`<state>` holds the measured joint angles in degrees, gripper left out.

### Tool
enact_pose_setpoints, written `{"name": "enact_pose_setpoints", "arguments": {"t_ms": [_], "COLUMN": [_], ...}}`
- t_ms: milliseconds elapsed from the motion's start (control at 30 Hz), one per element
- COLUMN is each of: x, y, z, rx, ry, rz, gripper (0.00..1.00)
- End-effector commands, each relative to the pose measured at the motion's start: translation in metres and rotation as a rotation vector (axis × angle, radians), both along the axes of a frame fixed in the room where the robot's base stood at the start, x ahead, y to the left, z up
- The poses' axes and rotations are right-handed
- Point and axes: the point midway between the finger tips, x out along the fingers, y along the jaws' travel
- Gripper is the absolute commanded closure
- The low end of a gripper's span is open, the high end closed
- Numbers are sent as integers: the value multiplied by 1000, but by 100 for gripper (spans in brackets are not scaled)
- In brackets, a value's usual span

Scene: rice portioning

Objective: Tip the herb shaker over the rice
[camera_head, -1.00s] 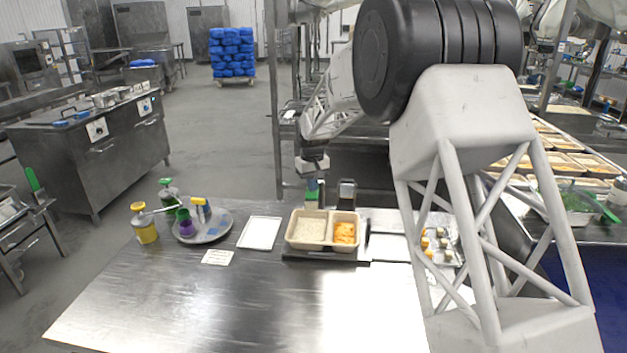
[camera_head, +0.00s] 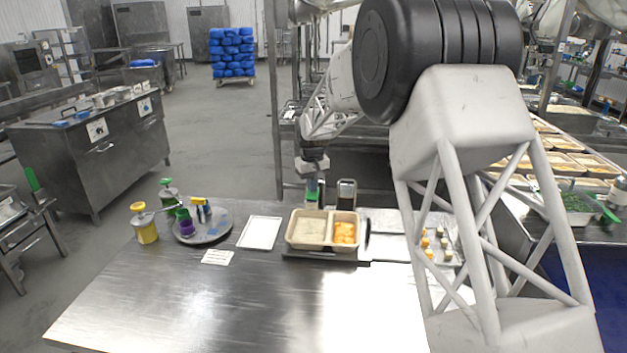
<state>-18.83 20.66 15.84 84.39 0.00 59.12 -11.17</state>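A two-compartment tray (camera_head: 324,249) sits on the table, with white rice (camera_head: 307,231) in its left compartment and orange food in its right one. My gripper (camera_head: 312,180) is just beyond the tray's far edge, above the rice side in the picture. A small dark thing with a green part (camera_head: 312,188), which looks like the herb shaker, hangs under the gripper and seems held between its fingers. The fingers are small and hard to make out. I cannot see any herbs falling, nor clearly how far the shaker is tilted.
The tray rests on a dark flat base (camera_head: 290,256). A dark upright item (camera_head: 347,193) stands behind it. To the left are a white sheet (camera_head: 260,232), a round tray (camera_head: 217,236) with small containers, and a yellow dispenser (camera_head: 146,228). The table's front is clear.

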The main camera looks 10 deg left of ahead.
Motion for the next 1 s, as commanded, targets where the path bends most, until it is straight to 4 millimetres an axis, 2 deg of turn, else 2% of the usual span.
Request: {"name": "enact_pose_setpoints", "arguments": {"t_ms": [1000], "x": [13], "y": [0], "z": [47], "rx": [0], "ry": [0], "rz": [0], "gripper": [100]}}
